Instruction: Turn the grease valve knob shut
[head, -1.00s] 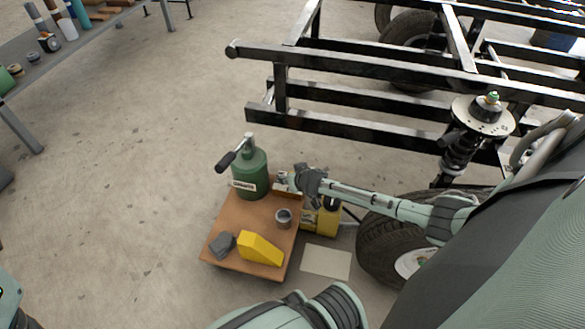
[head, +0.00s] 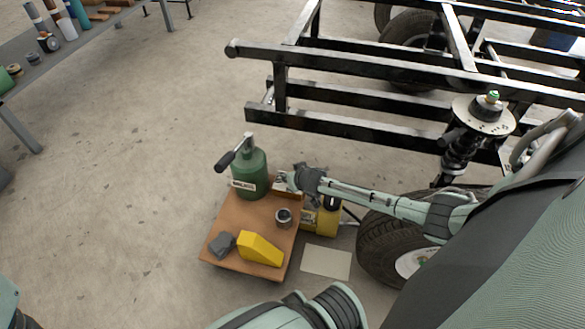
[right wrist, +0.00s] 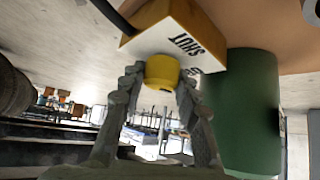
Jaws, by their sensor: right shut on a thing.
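The yellow valve knob (right wrist: 162,72) sits on the face of a block (right wrist: 180,43) marked "SHUT" in the right wrist view. My right gripper (right wrist: 161,82) is shut on the knob, one finger on each side. In the head view my right gripper (head: 281,182) is beside the green grease canister (head: 249,174), at the far right of the wooden board (head: 225,213). The knob is too small or hidden to make out there. The canister also shows right of the fingers in the wrist view (right wrist: 240,115). My left gripper is not in view.
A yellow wedge (head: 260,250), a grey lump (head: 222,244) and a small metal cup (head: 284,217) stand on the board. A yellow unit (head: 322,221) and a tyre (head: 375,243) are to the right. The black frame (head: 350,65) lies behind.

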